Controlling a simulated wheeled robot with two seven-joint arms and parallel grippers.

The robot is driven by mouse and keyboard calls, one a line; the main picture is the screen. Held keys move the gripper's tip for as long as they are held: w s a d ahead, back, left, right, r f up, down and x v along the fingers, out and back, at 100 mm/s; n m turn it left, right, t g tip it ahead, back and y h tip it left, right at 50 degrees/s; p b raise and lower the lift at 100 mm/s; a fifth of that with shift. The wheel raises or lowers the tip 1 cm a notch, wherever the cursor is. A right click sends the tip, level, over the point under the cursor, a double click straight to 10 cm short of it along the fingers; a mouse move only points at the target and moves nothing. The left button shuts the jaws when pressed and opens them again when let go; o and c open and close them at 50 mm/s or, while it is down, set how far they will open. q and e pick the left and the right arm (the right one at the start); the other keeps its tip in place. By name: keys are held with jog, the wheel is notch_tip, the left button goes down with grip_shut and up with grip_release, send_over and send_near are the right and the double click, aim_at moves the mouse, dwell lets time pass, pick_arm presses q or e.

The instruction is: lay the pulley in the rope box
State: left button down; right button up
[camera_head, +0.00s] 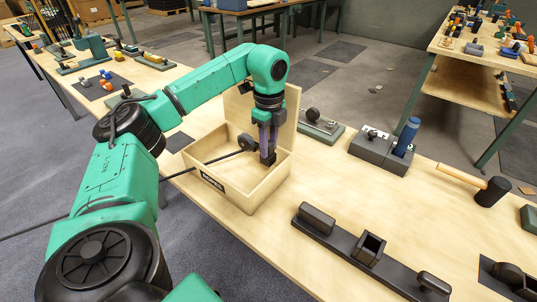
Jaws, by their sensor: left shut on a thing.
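The rope box (262,193) is a pale wooden box with a dark label on its front and its lid raised at the back. My left gripper (267,158) points down inside the box, near its right end. It is shut on the pulley (246,142), a dark round wheel showing just left of the fingers, over the box interior. A thin black rope runs from the pulley over the box's left wall and off to the left. The fingers partly hide the grip, and I cannot tell whether the pulley touches the floor of the box. My right gripper is not in view.
A dark rail with black blocks (340,250) lies in front right of the box. A grey block with a blue cylinder (385,150) and a mallet (490,190) stand further right. Bare tabletop lies between the box and these.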

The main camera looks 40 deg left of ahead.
pick_arm(q)
notch_tip(320, 180, down, 3)
jog(key=shift+f, duration=0.1)
jog(key=shift+w, duration=0.1)
jog(key=shift+f, duration=0.5)
jog(key=c, duration=0.6)
grip_release()
jog(key=shift+o, duration=0.2)
